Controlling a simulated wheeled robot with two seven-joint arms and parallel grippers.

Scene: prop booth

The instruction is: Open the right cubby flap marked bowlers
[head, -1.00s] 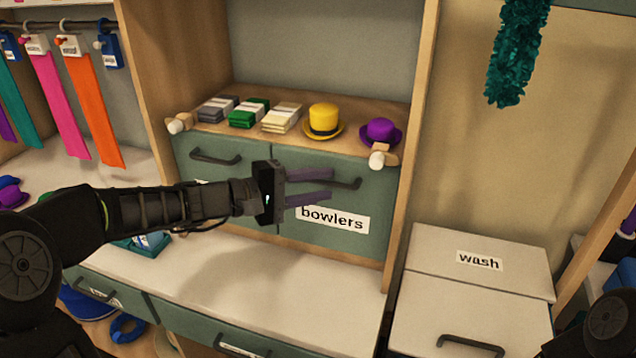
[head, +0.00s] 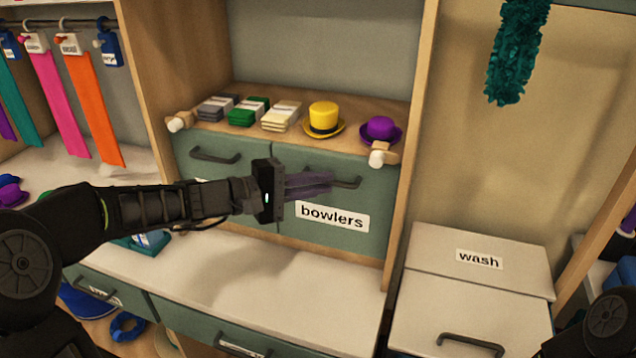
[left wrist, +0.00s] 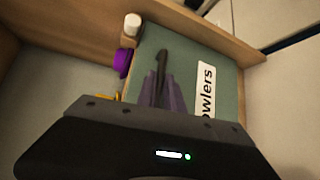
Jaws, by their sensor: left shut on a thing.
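The right cubby flap (head: 350,241) is dark green, with a white "bowlers" label (head: 332,216). It looks shut in its wooden frame. Its black bar handle (head: 346,183) runs along the upper part of the flap. My left gripper (head: 330,182) is in front of the flap, with its fingers shut on the handle. In the left wrist view the handle (left wrist: 162,58) comes out from between the gripper's fingers (left wrist: 161,90), beside the label (left wrist: 205,91). The fingers hide part of the handle. My right gripper is not in view; only a dark part of that arm shows at the lower right.
A shelf above the flap holds a yellow hat (head: 323,119), a purple hat (head: 380,130) and folded cloth bundles (head: 248,112). A wooden peg (head: 382,156) sticks out at the flap's upper right. A wash bin (head: 480,257) stands right.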

